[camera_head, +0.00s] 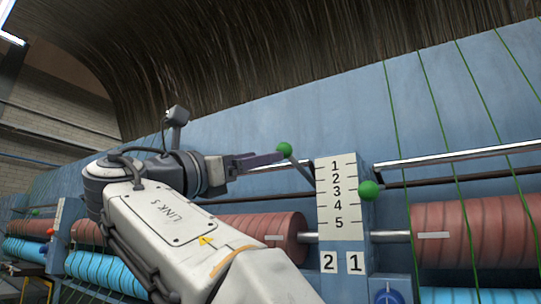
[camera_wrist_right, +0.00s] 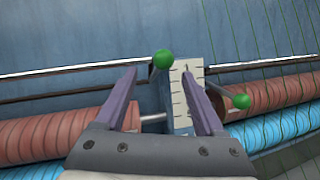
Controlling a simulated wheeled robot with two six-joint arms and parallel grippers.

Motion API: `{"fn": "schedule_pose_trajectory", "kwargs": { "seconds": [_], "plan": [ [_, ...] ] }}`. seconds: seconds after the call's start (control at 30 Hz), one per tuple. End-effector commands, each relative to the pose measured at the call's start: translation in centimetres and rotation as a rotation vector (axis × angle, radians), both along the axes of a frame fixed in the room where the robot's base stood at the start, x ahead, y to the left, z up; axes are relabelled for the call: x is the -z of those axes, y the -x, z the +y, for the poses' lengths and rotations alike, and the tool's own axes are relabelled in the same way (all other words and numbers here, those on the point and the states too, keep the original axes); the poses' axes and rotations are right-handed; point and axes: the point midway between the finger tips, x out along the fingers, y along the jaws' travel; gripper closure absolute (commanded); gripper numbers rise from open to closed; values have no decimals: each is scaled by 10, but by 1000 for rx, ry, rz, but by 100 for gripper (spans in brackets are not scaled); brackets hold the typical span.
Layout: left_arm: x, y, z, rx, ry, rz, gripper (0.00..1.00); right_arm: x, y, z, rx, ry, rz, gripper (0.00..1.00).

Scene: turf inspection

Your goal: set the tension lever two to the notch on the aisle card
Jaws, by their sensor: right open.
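The scale plate (camera_head: 345,225) carries notches numbered 1 to 5, with labels 2 and 1 below. The lever above label 2, on the left, has a green knob (camera_head: 284,149) raised slightly above the 1 mark. The lever on the label 1 side has a green knob (camera_head: 368,190) near 3. My right gripper (camera_head: 277,157) is open at the left knob. In the right wrist view, that knob (camera_wrist_right: 163,59) shows between the spread fingertips (camera_wrist_right: 160,72); contact cannot be told. My left gripper is out of view. I cannot make out an aisle card.
Red rolls (camera_head: 265,233) lie left and right of the plate, below a metal rail (camera_head: 455,157). Green yarns (camera_head: 470,75) run down at right. Another lever post (camera_head: 58,236) with a red knob (camera_head: 50,232) stands far left.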

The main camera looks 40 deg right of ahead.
Motion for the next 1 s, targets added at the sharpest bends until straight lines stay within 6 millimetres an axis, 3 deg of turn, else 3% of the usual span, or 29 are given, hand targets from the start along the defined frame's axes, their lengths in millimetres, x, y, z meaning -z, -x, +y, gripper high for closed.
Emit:
{"fn": "schedule_pose_trajectory", "kwargs": {
  "seconds": [0.17,0.6,1.0],
  "plan": [
    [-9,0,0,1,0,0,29,-15,5,-17,33,12,-1,29],
    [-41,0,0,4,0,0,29,-43,-4,-85,26,12,-1,29],
    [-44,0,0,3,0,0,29,-44,-6,-96,21,12,-1,29]
  ]
}}
